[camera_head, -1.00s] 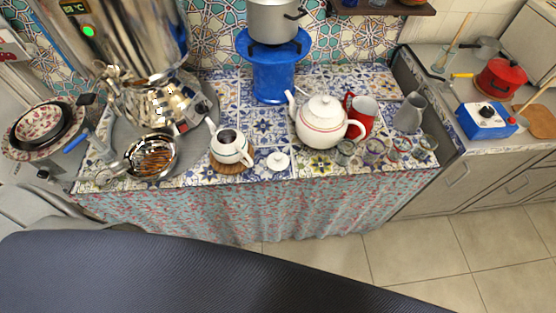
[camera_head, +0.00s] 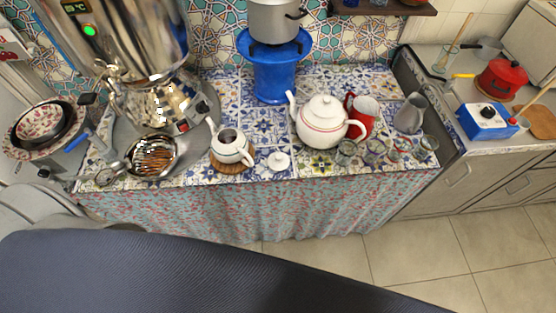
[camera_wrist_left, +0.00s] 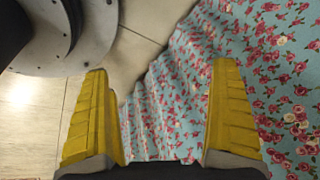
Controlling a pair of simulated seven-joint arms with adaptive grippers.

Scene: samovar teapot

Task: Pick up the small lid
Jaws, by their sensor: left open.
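The small white lid (camera_head: 279,161) lies on the tiled counter in the head view, near the front edge, apart from the pots. To its left the small white teapot (camera_head: 231,146) stands without a lid on a round wooden mat (camera_head: 218,165). My left gripper (camera_wrist_left: 157,115) shows in the left wrist view with its two yellow fingers wide apart and nothing between them. Behind the fingers are the floral cloth and the floor. The lid does not show in the wrist view. Neither gripper shows in the head view.
A large white teapot (camera_head: 322,122) stands right of the lid, with several glasses and a red mug (camera_head: 361,108) beyond. A metal bowl (camera_head: 152,154) of brown sticks and the samovar (camera_head: 130,45) stand left. A floral cloth (camera_head: 290,208) hangs below the counter edge.

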